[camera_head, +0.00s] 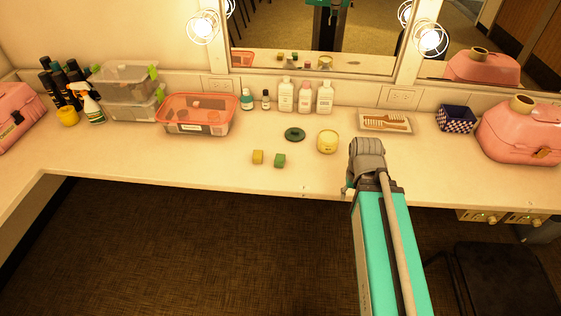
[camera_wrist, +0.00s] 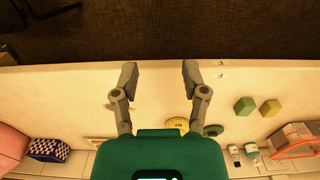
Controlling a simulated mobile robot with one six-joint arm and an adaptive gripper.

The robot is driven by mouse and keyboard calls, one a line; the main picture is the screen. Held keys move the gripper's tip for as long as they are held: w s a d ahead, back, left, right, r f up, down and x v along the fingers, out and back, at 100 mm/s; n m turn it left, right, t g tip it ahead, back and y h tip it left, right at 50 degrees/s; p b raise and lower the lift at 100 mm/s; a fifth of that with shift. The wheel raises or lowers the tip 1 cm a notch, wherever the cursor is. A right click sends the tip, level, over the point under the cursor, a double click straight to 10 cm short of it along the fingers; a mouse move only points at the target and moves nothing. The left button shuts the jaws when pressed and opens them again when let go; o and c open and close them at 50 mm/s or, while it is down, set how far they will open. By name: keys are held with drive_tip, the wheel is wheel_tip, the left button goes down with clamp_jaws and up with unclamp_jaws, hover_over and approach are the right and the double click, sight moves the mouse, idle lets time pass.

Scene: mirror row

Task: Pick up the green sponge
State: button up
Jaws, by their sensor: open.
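The green sponge (camera_head: 280,161) is a small block on the white counter, near its front edge. A yellow block (camera_head: 257,157) sits just left of it. In the wrist view the green sponge (camera_wrist: 244,106) lies to the right of my gripper (camera_wrist: 159,73), with the yellow block (camera_wrist: 270,108) beyond it. My gripper is open, with bare counter between its two grey fingers and nothing held. In the head view my arm reaches over the counter's front edge, right of the sponge and apart from it; the fingers are mostly hidden there.
A yellow jar (camera_head: 327,141) stands between the sponge and my arm. A dark green round lid (camera_head: 294,134) lies behind the sponge. White bottles (camera_head: 286,96), an orange-lidded tub (camera_head: 197,115) and a brush tray (camera_head: 384,122) line the back. Counter in front of the sponge is clear.

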drive_tip(key=o, duration=0.4)
drive_tip(key=shift+w, duration=0.1)
drive_tip(key=shift+o, duration=1)
drive_tip(key=shift+w+a, duration=0.2)
drive_tip(key=shift+w, duration=0.05)
drive_tip(key=r+m, duration=0.1)
drive_tip(key=m, duration=1.8)
hover_over(281, 158)
drive_tip(key=shift+s+p, duration=0.1)
drive_tip(key=shift+p, duration=0.35)
drive_tip(key=shift+f, duration=0.1)
wheel_tip(281, 158, down, 8)
drive_tip(key=b, duration=0.8)
drive_tip(key=shift+f+b, duration=0.25)
drive_tip(key=shift+b, duration=0.05)
drive_tip(key=shift+f, duration=0.1)
drive_tip(key=shift+f+b, duration=2.5)
drive_tip(key=shift+b, duration=0.1)
